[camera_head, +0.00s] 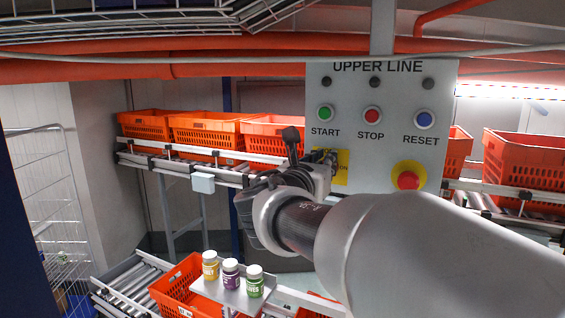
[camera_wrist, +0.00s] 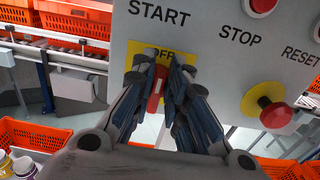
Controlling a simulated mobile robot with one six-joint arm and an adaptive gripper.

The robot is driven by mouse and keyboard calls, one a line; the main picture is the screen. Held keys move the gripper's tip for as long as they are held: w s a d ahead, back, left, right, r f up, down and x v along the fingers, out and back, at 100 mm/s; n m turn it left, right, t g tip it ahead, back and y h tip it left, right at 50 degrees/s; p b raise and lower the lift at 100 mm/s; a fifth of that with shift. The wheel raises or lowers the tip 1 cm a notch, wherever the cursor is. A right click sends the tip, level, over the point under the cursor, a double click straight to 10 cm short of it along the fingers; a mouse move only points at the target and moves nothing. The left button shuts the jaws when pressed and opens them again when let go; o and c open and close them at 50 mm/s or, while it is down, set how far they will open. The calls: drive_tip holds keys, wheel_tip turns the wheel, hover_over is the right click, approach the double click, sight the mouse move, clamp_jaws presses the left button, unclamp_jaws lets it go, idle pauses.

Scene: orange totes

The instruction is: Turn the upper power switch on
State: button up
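The upper control panel (camera_head: 385,130), marked UPPER LINE, stands in front of me in the head view. Its power switch has a yellow plate (camera_wrist: 184,58) reading OFF in the wrist view, and a red handle (camera_wrist: 156,92) in front of the plate. My gripper (camera_wrist: 162,72) is at the switch, its two fingers drawn in close on either side of the red handle. The handle seems to fill the narrow gap between them. In the head view my gripper (camera_head: 297,150) and arm cover most of the switch. The yellow plate (camera_head: 343,166) shows partly behind them.
A red emergency button (camera_head: 408,180) on a yellow base sits right of the switch. The green START (camera_head: 325,112), red STOP (camera_head: 372,113) and blue RESET (camera_head: 424,118) buttons are above. Orange totes (camera_head: 205,129) stand on the conveyor behind. Bottles (camera_head: 231,279) stand below left.

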clamp_jaws()
drive_tip(key=shift+f+b, duration=0.1)
drive_tip(key=shift+b, duration=0.3)
drive_tip(key=shift+s+d+f+m+b, duration=0.2)
drive_tip(key=shift+d+f+m+b, duration=0.15)
drive_tip(key=shift+m+b, duration=2.85)
drive_tip(key=shift+s+d+f+m+b, duration=0.15)
drive_tip(key=shift+d+f+m+b, duration=0.2)
drive_tip(key=shift+m+b, duration=2.9)
drive_tip(key=shift+s+d+f+m+b, duration=0.3)
drive_tip(key=shift+m+b, duration=2.25)
drive_tip(key=shift+b, duration=1.25)
drive_tip(key=shift+w, duration=0.1)
drive_tip(key=shift+o, duration=2.4)
unclamp_jaws()
